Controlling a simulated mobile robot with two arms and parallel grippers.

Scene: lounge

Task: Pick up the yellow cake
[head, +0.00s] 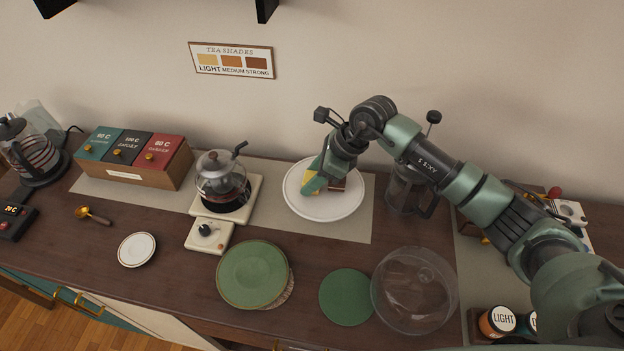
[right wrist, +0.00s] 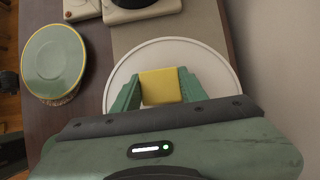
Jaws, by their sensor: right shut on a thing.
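The yellow cake (right wrist: 160,87) is a small square block between the two green fingers of my right gripper (right wrist: 160,92) in the right wrist view. The gripper is shut on it, one finger on each side. In the head view the cake (head: 311,181) shows only in part behind the fingers of my right gripper (head: 315,184). It is over the white round plate (head: 325,211); I cannot tell whether it touches the plate. A small brown piece (head: 339,185) shows beside the gripper on the plate. My left gripper is not in view.
A glass teapot on a burner (head: 222,184) stands left of the plate, a glass press (head: 408,192) right of it. Green plates (head: 250,272), a green disc (head: 346,297) and a glass dome (head: 415,290) are in front. A box of tea tins (head: 133,155) is further left.

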